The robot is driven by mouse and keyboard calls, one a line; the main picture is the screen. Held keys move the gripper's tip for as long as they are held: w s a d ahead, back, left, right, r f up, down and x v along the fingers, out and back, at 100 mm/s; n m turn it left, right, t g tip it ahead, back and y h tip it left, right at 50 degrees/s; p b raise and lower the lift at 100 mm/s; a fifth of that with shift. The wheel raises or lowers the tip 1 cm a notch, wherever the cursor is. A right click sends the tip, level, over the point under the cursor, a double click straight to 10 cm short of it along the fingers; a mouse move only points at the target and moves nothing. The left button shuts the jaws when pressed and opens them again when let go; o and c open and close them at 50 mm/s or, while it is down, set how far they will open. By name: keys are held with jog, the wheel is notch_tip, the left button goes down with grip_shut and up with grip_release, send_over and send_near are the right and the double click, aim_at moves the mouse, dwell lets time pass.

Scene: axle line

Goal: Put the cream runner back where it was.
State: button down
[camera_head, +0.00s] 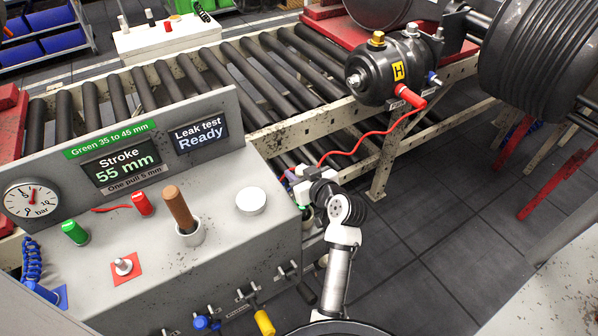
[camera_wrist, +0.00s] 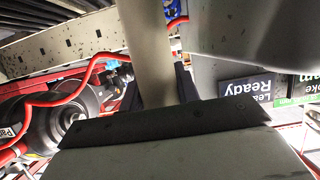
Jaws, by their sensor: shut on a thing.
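My gripper (camera_wrist: 156,88) is shut on a cream, smooth, rounded bar-like thing, which I take as the cream runner (camera_wrist: 146,42). The runner stands between the dark fingers in the wrist view and runs to the top edge; its far end is out of view. In the head view my gripper (camera_head: 306,192) is at the right end of the grey test console (camera_head: 130,262), low beside its edge. My wrist and the console hide most of the gripper there, and I cannot make out the runner clearly.
A red hose (camera_head: 371,136) hangs from the red coupling on the black chamber (camera_head: 390,72) down close to my gripper. The roller conveyor (camera_head: 270,75) lies behind the console. Coloured handles (camera_head: 263,322) stick out of the console front. Dark floor (camera_head: 440,215) is open at right.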

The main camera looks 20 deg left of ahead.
jog(key=c, duration=1)
grip_release()
jog(key=shift+c, duration=0.2)
jog(key=shift+r, duration=0.1)
jog(key=b+v, duration=0.2)
jog(key=v, duration=1)
